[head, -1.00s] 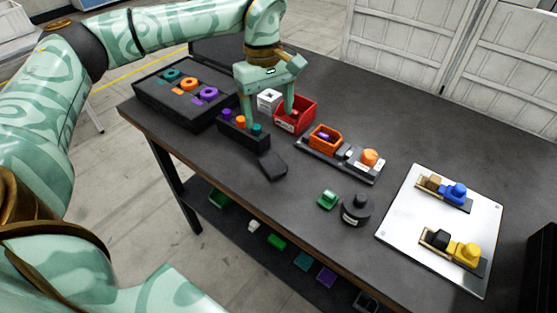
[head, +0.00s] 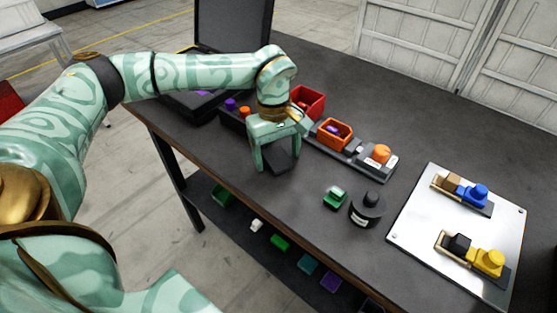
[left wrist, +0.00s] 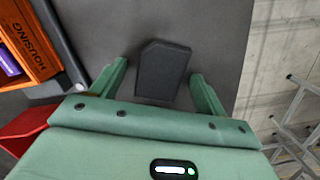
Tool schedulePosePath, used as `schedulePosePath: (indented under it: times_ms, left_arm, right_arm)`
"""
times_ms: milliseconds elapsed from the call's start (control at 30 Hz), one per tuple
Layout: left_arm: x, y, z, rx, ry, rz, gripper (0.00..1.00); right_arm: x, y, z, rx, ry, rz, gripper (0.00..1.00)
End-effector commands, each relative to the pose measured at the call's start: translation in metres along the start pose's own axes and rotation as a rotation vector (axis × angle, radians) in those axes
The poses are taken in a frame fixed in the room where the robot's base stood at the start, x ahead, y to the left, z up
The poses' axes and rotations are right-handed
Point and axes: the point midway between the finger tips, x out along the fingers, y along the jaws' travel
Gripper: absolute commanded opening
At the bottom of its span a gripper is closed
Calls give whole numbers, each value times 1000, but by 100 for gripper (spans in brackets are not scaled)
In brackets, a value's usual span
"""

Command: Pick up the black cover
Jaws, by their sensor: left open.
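The black cover (head: 279,157) is a flat, dark, angular piece lying on the dark table near its front edge. In the left wrist view the black cover (left wrist: 162,72) shows whole, with one end clipped at the corners. My left gripper (head: 275,169) is open above it, and the cover appears between the two fingers. In the left wrist view the left gripper's fingers (left wrist: 158,76) stand on either side of the cover, with gaps showing on both sides. I cannot tell how far above the table the fingertips are. My right gripper is not in view.
A red bin (head: 308,102) and an orange housing box (head: 332,135) on a rail stand behind and right. A green block (head: 335,196) and a round black part (head: 367,207) lie right. A white plate (head: 429,214) holds assembled parts. The peg holder is partly hidden.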

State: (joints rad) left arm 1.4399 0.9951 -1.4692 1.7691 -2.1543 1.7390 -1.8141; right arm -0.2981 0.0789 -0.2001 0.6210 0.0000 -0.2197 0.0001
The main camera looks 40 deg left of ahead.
Motion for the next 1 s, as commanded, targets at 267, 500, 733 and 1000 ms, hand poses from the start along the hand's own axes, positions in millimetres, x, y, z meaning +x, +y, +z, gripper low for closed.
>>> schedulePosePath:
  times_ms: [267, 500, 733, 1000]
  left_arm:
    - [-1, 0, 0, 1, 0, 1, 27]
    - [-2, 0, 0, 1, 0, 1, 27]
    - [-18, 1, 2, 2, 2, 5, 27]
    - [-74, -30, 16, 1, 3, 7, 27]
  right_arm:
    - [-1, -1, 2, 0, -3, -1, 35]
    - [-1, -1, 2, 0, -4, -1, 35]
    - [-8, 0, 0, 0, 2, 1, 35]
    - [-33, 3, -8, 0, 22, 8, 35]
